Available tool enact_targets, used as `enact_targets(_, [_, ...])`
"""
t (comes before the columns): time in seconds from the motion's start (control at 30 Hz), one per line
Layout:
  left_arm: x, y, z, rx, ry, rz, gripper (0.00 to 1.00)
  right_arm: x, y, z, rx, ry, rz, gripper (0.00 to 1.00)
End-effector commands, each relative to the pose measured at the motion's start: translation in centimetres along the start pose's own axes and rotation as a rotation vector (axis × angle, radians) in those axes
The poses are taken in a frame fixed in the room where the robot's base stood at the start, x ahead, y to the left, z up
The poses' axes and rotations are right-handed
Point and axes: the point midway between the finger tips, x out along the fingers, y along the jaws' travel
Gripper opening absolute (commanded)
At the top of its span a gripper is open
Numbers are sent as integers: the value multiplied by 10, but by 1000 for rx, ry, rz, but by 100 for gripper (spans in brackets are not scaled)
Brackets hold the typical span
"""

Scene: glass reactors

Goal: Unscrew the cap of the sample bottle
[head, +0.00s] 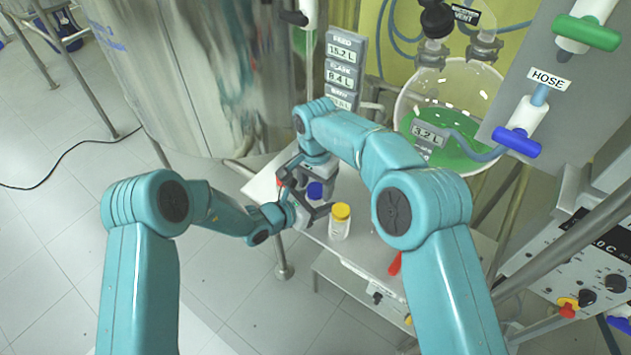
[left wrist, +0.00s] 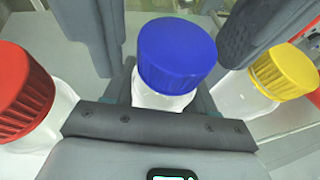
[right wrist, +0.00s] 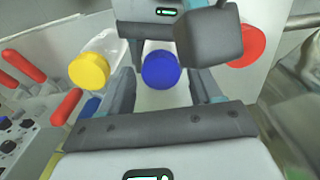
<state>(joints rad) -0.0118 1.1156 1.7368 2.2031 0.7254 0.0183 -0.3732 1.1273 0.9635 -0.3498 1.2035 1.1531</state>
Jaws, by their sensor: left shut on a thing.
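The sample bottle with the blue cap (head: 315,190) stands on the small table between two other bottles. In the left wrist view its cap (left wrist: 177,54) is on the white bottle (left wrist: 160,98). My left gripper (head: 310,207) is shut on this bottle's body, below the cap. My right gripper (head: 312,180) is over the cap; in the right wrist view its open fingers lie either side of the blue cap (right wrist: 161,70), with gaps showing. The bottle's lower part is hidden by the grippers.
A yellow-capped bottle (head: 340,220) stands close on the right; a red-capped bottle (left wrist: 22,85) stands on the other side. Red-handled tools (right wrist: 40,75) lie farther off. A steel tank (head: 200,70) and a glass reactor (head: 450,100) with green liquid stand behind the table (head: 350,250).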

Motion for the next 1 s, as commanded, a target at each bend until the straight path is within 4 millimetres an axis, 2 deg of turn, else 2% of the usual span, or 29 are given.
enact_targets(0.03, [0, 0, 0, 0, -1, 0, 0, 0, 0, 0, 0, 0, 0, 48])
enact_targets(0.1, [0, 0, 0, 0, -1, 0, 0, 0, 0, 0, 0, 0, 0, 25])
enact_targets(0.17, [0, 0, 0, 0, -1, 0, 0, 0, 0, 0, 0, 0, 0, 7])
enact_targets(0.37, [0, 0, 0, 0, -1, 1, 0, -1, 0, 0, -21, 0, 0, 7])
enact_targets(0.6, [0, 1, 0, -1, -1, 2, 0, -1, 0, 0, -278, 0, 0, 7])
enact_targets(0.87, [0, 1, 0, -1, -1, 2, 0, -1, 1, 0, -294, -1, 1, 7])
enact_targets(0.9, [0, 1, 0, -1, -1, 2, 0, -1, 1, 0, -294, -1, 1, 50])
enact_targets(0.97, [0, 1, 0, -1, -1, 2, 0, -1, 1, 0, -293, -1, 1, 69])
enact_targets(1.0, [0, 1, 0, -1, -1, 2, 0, -1, 1, 0, -293, 0, 1, 69])
